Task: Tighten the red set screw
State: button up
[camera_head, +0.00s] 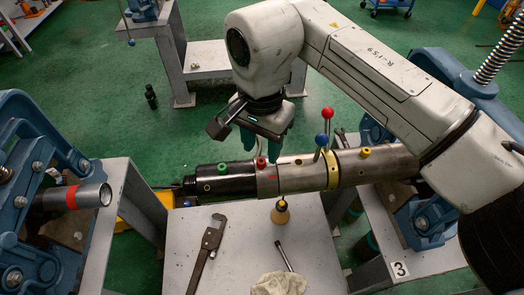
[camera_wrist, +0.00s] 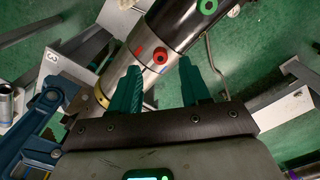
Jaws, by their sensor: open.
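The red set screw (camera_head: 261,162) is a small red knob standing on top of a dark and steel pipe assembly (camera_head: 300,178). My gripper (camera_head: 262,146) has teal fingers and is open and empty, pointing down just above the red screw. In the wrist view, the red screw (camera_wrist: 159,57) shows between the two spread fingertips of my gripper (camera_wrist: 159,65), appearing nearer the left finger. I see no contact, and the exact height gap cannot be told.
A green screw (camera_head: 222,168) and a yellow screw (camera_head: 365,152) sit on the same pipe. Red-ball (camera_head: 327,113) and blue-ball (camera_head: 321,140) levers rise right of my gripper. A pipe wrench (camera_head: 208,246) lies on the bench below. Blue vises (camera_head: 38,140) stand left and right.

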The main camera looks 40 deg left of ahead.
aim_at(262, 160)
jog(key=shift+f, duration=1.8)
jog(key=shift+c, duration=0.3)
grip_shut()
